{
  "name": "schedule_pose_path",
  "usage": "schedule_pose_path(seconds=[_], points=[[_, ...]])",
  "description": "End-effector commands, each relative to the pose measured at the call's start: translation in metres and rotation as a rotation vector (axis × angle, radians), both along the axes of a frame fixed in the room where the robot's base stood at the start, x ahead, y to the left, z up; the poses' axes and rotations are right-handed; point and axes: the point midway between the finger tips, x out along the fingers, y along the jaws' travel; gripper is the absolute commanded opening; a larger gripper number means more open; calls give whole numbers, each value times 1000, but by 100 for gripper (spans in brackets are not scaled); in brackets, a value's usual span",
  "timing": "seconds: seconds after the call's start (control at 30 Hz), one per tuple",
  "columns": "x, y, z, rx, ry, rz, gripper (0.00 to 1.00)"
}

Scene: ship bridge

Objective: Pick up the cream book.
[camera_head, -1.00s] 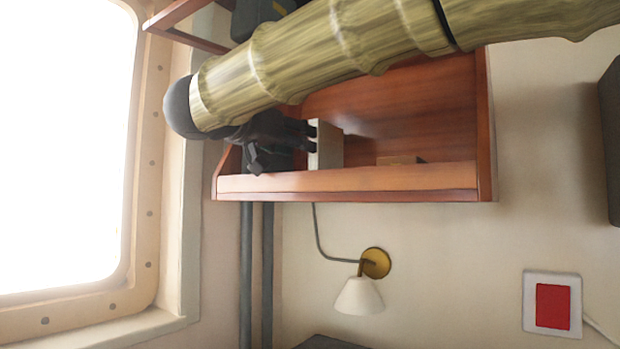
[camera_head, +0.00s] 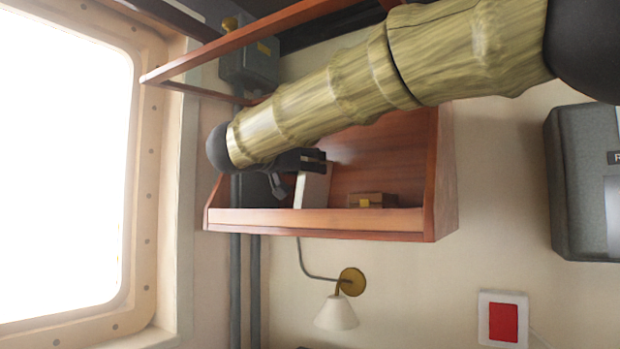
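The cream book (camera_head: 313,190) stands in the wooden wall shelf, left of the shelf's middle, its lower edge hidden behind the front rail. It leans slightly. My black gripper (camera_head: 314,161) reaches in from the left, at the book's upper part.
The wooden shelf (camera_head: 310,224) has a raised front rail and side walls. A small brown box (camera_head: 371,200) lies right of the book, with bare space between. A dark object (camera_head: 262,190) stands at the left. A wall lamp (camera_head: 337,311) hangs below.

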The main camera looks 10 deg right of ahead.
Motion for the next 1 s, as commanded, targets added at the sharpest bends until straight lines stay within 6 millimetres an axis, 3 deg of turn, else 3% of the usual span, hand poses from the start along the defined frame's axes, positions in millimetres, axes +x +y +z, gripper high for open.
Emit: schedule_pose_path(seconds=[0.13,0.4,0.47,0.67,1.0], points=[[14,-7,-5,0,8,1,45],[13,-10,-5,-1,5,-1,45],[14,-9,-5,-1,5,0,37],[14,-9,-6,-1,6,0,1],[14,-11,-7,0,8,-2,0]])
